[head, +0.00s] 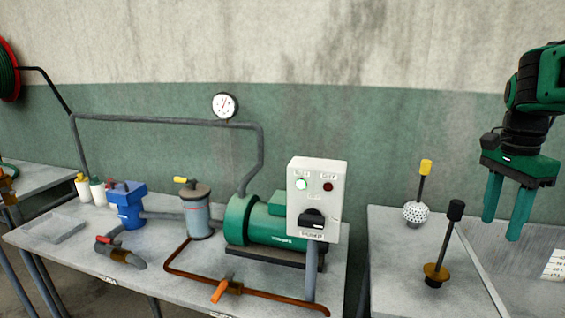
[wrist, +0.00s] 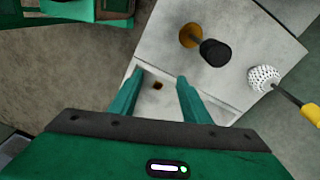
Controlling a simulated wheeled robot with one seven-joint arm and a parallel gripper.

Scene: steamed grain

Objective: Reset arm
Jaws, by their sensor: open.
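My gripper (head: 505,212) is at the right of the head view, raised above the right-hand table (head: 388,262). Its two green fingers point down and stand apart, with nothing between them. In the wrist view the gripper (wrist: 157,84) also shows open and empty, above a pale tray-like area with a small dark brown spot (wrist: 157,86) on it. My arm hangs from the upper right of the head view.
A black-handled tool with a brass disc (head: 436,274) and a yellow-handled white dimpled ball (head: 415,212) stand left of my gripper. The left table holds a control box (head: 318,190), green motor (head: 265,222), filter canister (head: 197,212), blue pump (head: 126,205) and orange-handled pipe (head: 222,290).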

